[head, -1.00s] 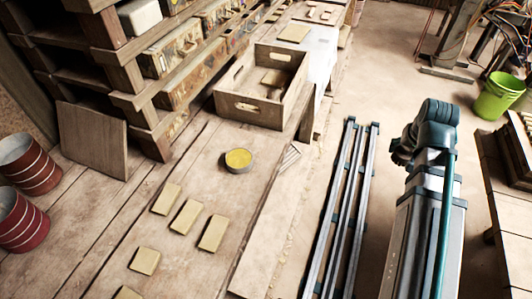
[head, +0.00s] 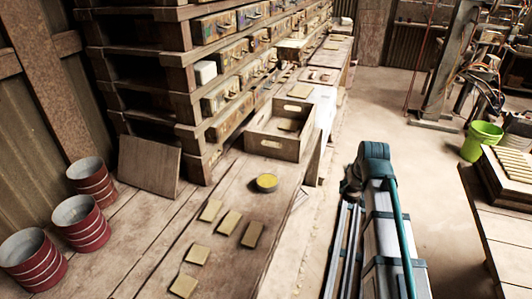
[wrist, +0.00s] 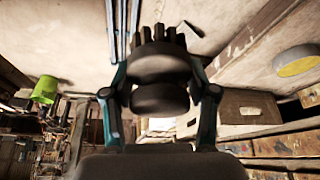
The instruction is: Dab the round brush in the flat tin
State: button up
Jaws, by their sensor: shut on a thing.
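The round brush (wrist: 160,98) is dark, with a thick round body and stubby bristle tufts toward the top of the wrist view. My gripper (wrist: 160,86) is shut on it, a finger on each side. The flat tin (head: 267,189) is a shallow round grey tin with yellow contents, on the wooden bench in the head view. It also shows at the right of the wrist view (wrist: 290,53), apart from the brush. My gripper and the brush cannot be made out in the head view.
Several tan tiles (head: 228,222) lie on the bench nearer than the tin. A wooden crate (head: 272,146) stands behind it. Red-brown tins (head: 90,180) and a leaning board (head: 150,167) are at left. A green bucket (head: 480,142) stands at right.

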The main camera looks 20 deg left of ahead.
jog(key=w+a+r+n+y+p, duration=0.1)
jog(key=w+a+n+p, duration=0.1)
jog(key=a, duration=0.7)
jog(key=w+a+r+n+p, duration=0.1)
jog(key=w+a+p, duration=0.15)
jog(key=a, duration=0.75)
jog(key=n+g+p, duration=0.1)
jog(key=n+p, duration=0.1)
send_over(265, 177)
jog(key=s, duration=0.1)
jog(key=shift+y, duration=0.4)
jog(key=shift+d+f+b, duration=0.15)
jog(key=shift+f+b, duration=0.25)
jog(key=shift+f, duration=0.65)
jog(key=shift+d+f+b, duration=0.2)
jog(key=shift+f+b, duration=0.2)
jog(key=shift+f, duration=0.6)
jog(key=shift+d+f+b, duration=0.15)
jog(key=shift+f+b, duration=0.25)
jog(key=shift+f, duration=0.65)
jog(key=shift+f, duration=0.5)
jog(key=shift+b, duration=0.3)
notch_tip(265, 177, up, 7)
jog(key=p, duration=0.3)
